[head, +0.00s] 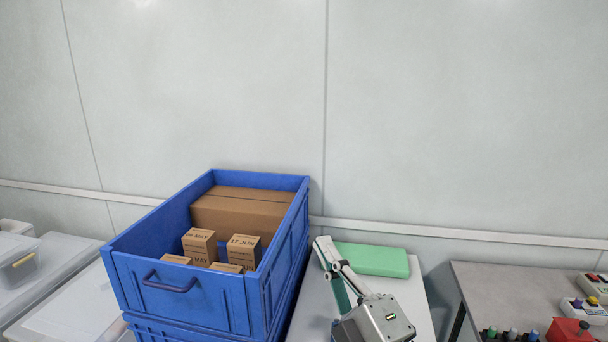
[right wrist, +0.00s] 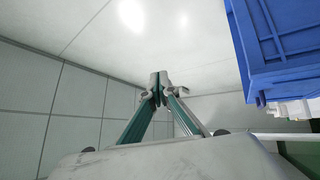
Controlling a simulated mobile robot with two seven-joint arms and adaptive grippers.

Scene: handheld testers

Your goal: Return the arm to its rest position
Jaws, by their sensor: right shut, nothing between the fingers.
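My right gripper (head: 321,246) is beside the right wall of the blue crate, over the white table (head: 318,307). Its fingers point up and away, and they are shut with nothing between them. In the right wrist view the closed fingertips (right wrist: 159,88) meet in front of the pale wall. My left gripper is in neither view.
The blue crate (head: 222,295) holds a large carton (head: 240,216) and several small dated boxes (head: 198,245). A green block (head: 371,260) lies behind my right gripper. A grey table (head: 510,287) with handheld testers (head: 583,308) stands at right. Lidded bins (head: 18,257) are at left.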

